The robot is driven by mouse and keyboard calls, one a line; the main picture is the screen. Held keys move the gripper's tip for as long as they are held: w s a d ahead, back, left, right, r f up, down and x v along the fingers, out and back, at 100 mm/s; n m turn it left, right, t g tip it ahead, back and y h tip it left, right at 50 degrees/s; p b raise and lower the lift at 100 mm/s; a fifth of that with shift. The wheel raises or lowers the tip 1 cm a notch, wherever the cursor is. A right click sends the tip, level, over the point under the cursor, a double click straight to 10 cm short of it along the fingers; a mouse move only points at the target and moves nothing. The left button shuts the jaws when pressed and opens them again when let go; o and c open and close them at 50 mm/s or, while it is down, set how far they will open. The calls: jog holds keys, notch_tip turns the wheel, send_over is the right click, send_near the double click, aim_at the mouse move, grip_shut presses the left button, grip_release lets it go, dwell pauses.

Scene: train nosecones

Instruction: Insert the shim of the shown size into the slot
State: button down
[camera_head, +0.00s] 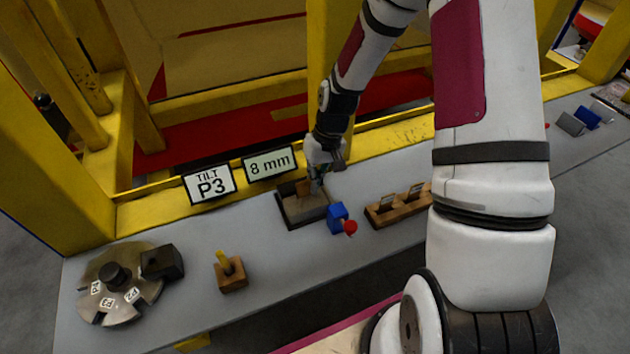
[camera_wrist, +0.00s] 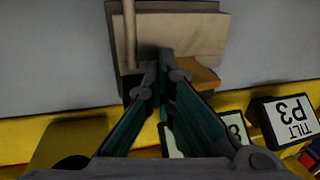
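The sign reading "8 mm" (camera_head: 269,163) stands at the back of the bench. My gripper (camera_head: 318,182) points down over the slot fixture, a tan block on a dark base (camera_head: 303,222). In the wrist view the fingertips (camera_wrist: 164,72) are close together at the edge of the tan block (camera_wrist: 185,35). A thin dark grey piece, seemingly a shim (camera_wrist: 165,58), shows between them. How far it is in the slot is hidden. A wooden rack (camera_head: 385,218) with labelled upright shims (camera_head: 415,191) is to the right, partly behind my arm.
A blue block with a red knob (camera_head: 337,214) stands close beside the fixture. The "TILT P3" sign (camera_head: 208,184), a round dial (camera_head: 115,285) and a wooden block with a yellow peg (camera_head: 231,275) are to the left. A yellow frame runs behind the bench.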

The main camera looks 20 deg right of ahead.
dwell(0.4)
jog(key=c, duration=1.9)
grip_release()
jog(key=v, duration=1.2)
jog(key=shift+d, duration=0.1)
